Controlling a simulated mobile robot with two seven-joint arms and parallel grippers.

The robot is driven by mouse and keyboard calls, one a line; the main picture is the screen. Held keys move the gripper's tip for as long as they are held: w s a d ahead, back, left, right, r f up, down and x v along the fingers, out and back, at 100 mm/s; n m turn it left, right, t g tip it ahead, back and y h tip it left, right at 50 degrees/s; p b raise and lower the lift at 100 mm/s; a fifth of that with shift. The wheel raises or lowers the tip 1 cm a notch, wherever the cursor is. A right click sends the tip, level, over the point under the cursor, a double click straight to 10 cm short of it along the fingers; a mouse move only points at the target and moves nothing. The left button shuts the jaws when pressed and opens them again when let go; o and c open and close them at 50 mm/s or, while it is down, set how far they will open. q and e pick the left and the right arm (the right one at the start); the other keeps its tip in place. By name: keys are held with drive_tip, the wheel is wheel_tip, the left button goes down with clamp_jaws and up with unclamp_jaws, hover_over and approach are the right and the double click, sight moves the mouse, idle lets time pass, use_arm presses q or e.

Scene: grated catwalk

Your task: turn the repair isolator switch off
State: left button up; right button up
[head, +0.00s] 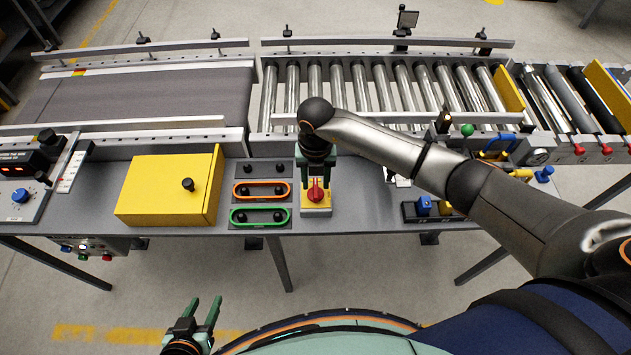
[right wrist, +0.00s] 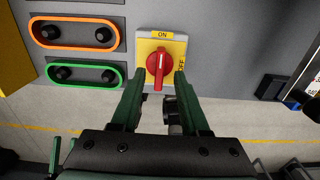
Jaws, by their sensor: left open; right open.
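The isolator switch is a red rotary knob (head: 316,191) on a yellow plate with a grey base (head: 316,212), set on the grey bench. In the right wrist view the red knob (right wrist: 159,64) stands with its grip upright, in line with the ON label (right wrist: 162,35); the OFF label (right wrist: 182,62) is at the right. My right gripper (head: 318,172) is open above the switch, its fingertips apart on either side of the knob's near end. Whether they touch it I cannot tell. My left gripper (head: 205,302) is open and empty, low in front of the bench.
Orange-ringed (head: 262,190) and green-ringed (head: 261,216) button panels lie just left of the switch. A yellow box (head: 165,190) stands further left. A roller conveyor (head: 370,88) runs behind. A small blue-topped device (head: 424,205) sits to the right, past some clear bench.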

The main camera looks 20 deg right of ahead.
drive_tip(key=shift+f, duration=0.8)
drive_tip(key=shift+c, duration=0.3)
clamp_jaws()
